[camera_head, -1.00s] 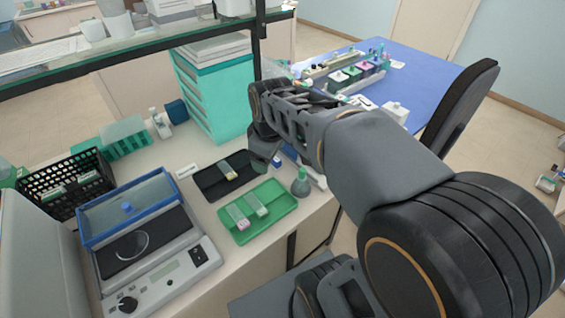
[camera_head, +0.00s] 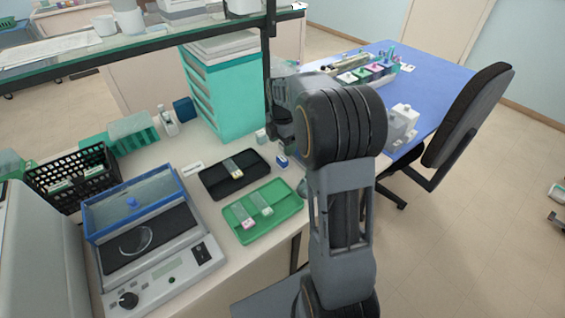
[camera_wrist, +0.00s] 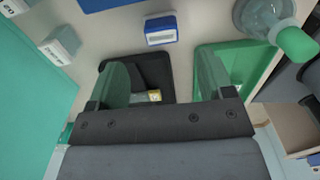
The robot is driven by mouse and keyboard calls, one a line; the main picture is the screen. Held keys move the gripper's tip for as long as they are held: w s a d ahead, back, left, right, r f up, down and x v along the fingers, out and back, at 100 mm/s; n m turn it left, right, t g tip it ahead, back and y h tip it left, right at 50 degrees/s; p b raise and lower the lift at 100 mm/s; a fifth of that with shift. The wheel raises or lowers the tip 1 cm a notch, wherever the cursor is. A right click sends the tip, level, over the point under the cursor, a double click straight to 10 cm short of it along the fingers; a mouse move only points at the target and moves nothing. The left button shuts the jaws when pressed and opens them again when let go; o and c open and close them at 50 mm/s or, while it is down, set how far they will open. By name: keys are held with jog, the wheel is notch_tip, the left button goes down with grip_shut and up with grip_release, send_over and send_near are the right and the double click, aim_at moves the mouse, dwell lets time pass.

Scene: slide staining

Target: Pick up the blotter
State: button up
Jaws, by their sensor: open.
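No thing is clearly marked as the blotter. A small blue block with a white face (camera_head: 282,161) may be it; it lies on the bench right of the black tray (camera_head: 209,186). In the wrist view the same blue block (camera_wrist: 160,40) lies at top centre, beyond the fingertips and apart from them. My gripper (camera_wrist: 160,72) is open and empty, its two fingers over the black tray and the edge of the green tray. In the head view my own arm hides most of the gripper.
The green tray (camera_head: 238,236) holds slides. A green-capped bottle (camera_wrist: 265,18) stands near the right finger in the wrist view. A teal drawer unit (camera_head: 236,105) and small white blocks (camera_wrist: 62,42) are to the left there. A glass shelf (camera_head: 150,48) overhangs the bench.

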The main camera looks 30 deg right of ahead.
aim_at(282, 158)
jog(key=shift+s+f+p, duration=0.1)
jog(key=shift+f+p, duration=0.25)
jog(key=shift+f, duration=3.4)
jog(key=shift+c, duration=0.4)
jog(key=c, duration=0.9)
